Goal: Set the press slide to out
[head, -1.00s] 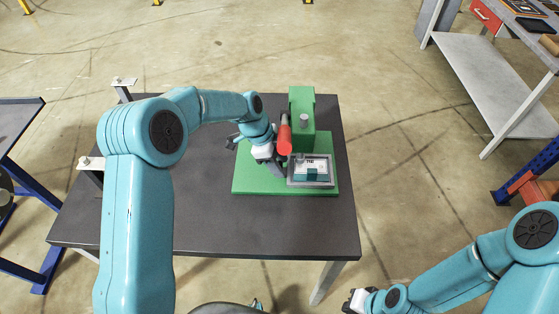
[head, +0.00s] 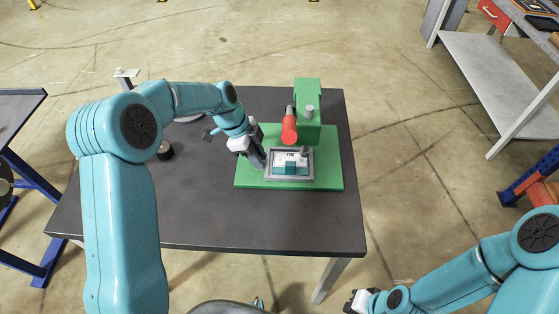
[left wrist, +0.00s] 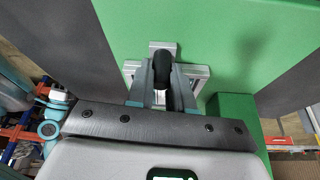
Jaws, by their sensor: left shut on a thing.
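The press slide (head: 270,178) is a grey-framed tray on the green base plate (head: 325,180), with a white and teal piece (head: 289,160) in it. It sits mostly left of the press's green column (head: 308,115). My left gripper (head: 260,161) is at the slide's left edge. In the left wrist view, the left gripper (left wrist: 165,78) is shut on a dark knob (left wrist: 164,62) at the slide's end, with the slide's grey frame (left wrist: 190,72) behind it. My right gripper (head: 357,300) is at the bottom, away from the table; its jaws are too small to read.
A red handle (head: 289,130) sticks out from the column above the slide. A dark round object (head: 165,153) stands on the dark table (head: 210,215) behind my left arm. The table's front is clear. A grey shelf (head: 500,90) is at the right.

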